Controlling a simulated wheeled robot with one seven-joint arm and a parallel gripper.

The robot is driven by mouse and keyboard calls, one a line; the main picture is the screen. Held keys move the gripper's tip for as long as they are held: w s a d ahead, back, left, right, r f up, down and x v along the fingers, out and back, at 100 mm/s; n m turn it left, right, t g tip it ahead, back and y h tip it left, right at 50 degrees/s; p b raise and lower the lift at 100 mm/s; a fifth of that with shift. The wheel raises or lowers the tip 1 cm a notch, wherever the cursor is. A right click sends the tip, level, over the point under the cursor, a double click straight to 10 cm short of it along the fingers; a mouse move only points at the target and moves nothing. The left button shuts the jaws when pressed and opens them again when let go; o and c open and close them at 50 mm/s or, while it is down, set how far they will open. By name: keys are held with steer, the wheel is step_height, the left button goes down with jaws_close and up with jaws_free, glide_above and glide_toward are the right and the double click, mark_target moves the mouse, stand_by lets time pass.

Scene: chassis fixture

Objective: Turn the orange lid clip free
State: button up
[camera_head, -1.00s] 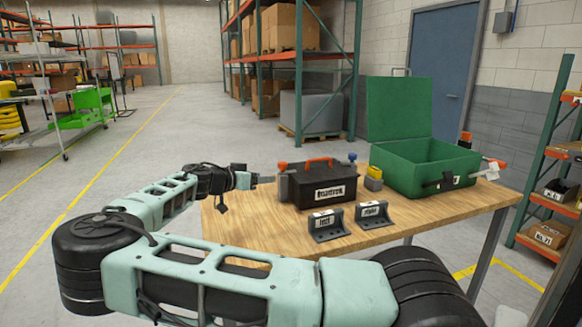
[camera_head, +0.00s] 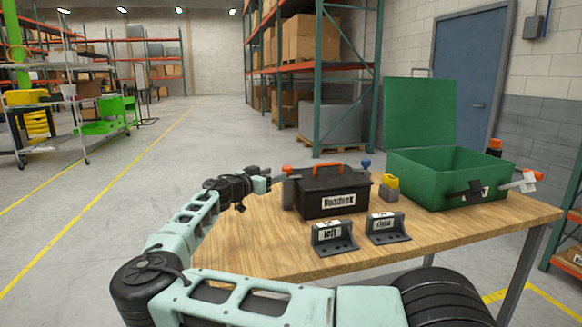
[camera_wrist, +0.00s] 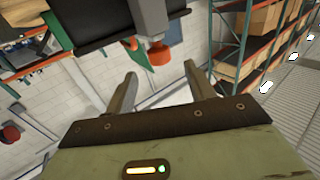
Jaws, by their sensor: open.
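The orange lid clip (camera_head: 287,169) sits atop a grey post at the left end of the black box (camera_head: 318,185), which has an orange handle and a white label. The wrist view shows an orange-red knob-like piece (camera_wrist: 158,54) at the end of a grey post, apparently this clip. My gripper (camera_head: 272,180) is left of the box, close to the clip. In the wrist view my gripper (camera_wrist: 161,78) is open and empty, with the orange piece just beyond and between the fingertips. It looks apart from them, but contact is hard to judge.
Brackets labelled left (camera_head: 333,250) and right (camera_head: 385,238) stand in front of the box. A yellow-topped grey block (camera_head: 390,190) and an open green case (camera_head: 445,185) stand to its right. The wooden table (camera_head: 255,235) is bare at its front left.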

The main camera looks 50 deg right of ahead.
mark_target(291, 168)
steer(key=d+p, duration=0.1)
steer(key=d, duration=0.8)
steer(key=shift+w+d+p, duration=0.15)
steer(key=shift+p, duration=0.15)
steer(key=shift+c, duration=0.3)
steer(key=c, duration=0.9)
